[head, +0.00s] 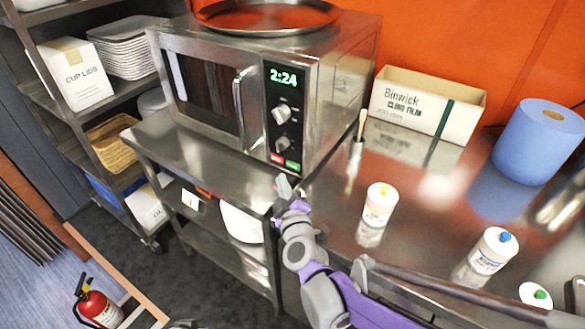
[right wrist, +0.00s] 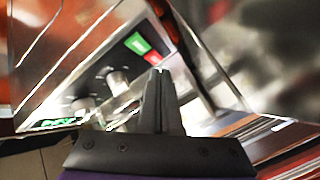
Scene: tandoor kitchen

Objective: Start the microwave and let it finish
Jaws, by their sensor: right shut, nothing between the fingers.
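The steel microwave (head: 208,90) stands on a steel shelf unit with its door shut. Its green display (head: 283,77) reads 2:24. Below the display are two knobs (head: 281,114), then a red button (head: 277,157) and a green button (head: 293,164) at the bottom of the panel. My right gripper (head: 284,184) is just below and in front of these buttons, shut and empty. In the right wrist view the closed fingertips (right wrist: 158,75) point toward the green button (right wrist: 137,43) and the red button (right wrist: 153,58); I cannot tell whether they touch. My left gripper is out of view.
A round metal tray (head: 268,18) lies on the microwave. On the right counter are a cling film box (head: 425,105), a blue paper roll (head: 538,140) and several white bottles, one (head: 380,204) near my right arm. A fire extinguisher (head: 97,304) stands on the floor.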

